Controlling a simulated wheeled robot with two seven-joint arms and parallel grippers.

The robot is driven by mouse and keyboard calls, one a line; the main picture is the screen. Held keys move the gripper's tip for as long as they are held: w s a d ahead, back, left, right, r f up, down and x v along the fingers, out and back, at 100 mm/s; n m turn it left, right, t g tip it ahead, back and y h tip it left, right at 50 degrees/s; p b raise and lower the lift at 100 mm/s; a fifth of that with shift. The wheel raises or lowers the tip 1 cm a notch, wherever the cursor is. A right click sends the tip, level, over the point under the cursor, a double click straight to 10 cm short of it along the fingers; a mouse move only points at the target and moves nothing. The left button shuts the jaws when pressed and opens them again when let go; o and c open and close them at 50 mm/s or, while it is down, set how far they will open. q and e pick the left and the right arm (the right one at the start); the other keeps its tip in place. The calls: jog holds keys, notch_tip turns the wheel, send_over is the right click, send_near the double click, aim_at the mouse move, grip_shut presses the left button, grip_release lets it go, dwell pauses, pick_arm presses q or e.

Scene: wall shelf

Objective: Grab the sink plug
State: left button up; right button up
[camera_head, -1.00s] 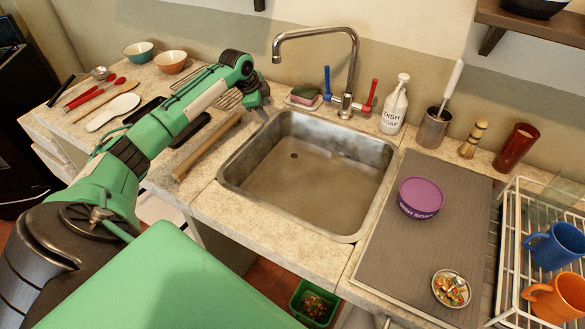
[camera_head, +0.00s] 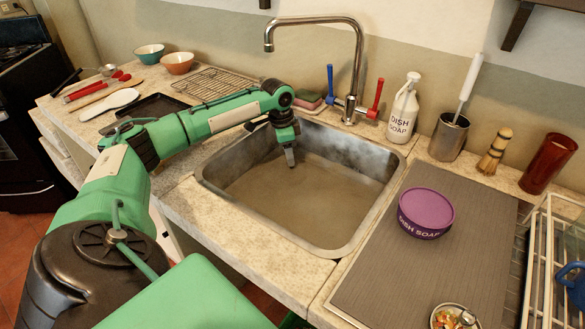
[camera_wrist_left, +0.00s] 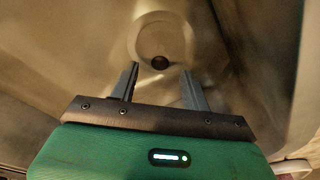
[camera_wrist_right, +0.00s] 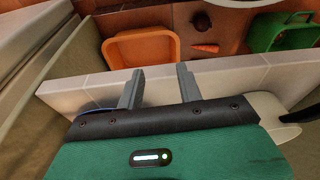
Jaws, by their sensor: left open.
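The steel sink (camera_head: 325,232) is set into the counter. In the left wrist view a small dark round piece (camera_wrist_left: 160,63) sits inside a paler ring on the sink floor; I cannot tell whether it is the plug or the bare drain. In the head view that spot is hidden by my left gripper (camera_head: 290,158). My left gripper is inside the sink, pointing down, open and empty. Its fingers (camera_wrist_left: 160,70) stand on either side of the dark piece, apart from it. My right gripper (camera_wrist_right: 160,69) is open and empty, out of the head view, with floor bins below.
The faucet (camera_head: 357,60) rises behind the sink. A dish soap bottle (camera_head: 403,112), a sponge (camera_head: 308,99) and a purple tub (camera_head: 426,210) stand around it. The sink walls border my left gripper. The right wrist view shows an orange bin (camera_wrist_right: 143,33) and a green bin (camera_wrist_right: 265,32).

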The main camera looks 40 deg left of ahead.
aim_at(290, 169)
pick_arm(q)
jog(key=f, duration=0.5)
jog(key=shift+w+d, duration=0.15)
jog(key=shift+w, duration=0.05)
grip_shut()
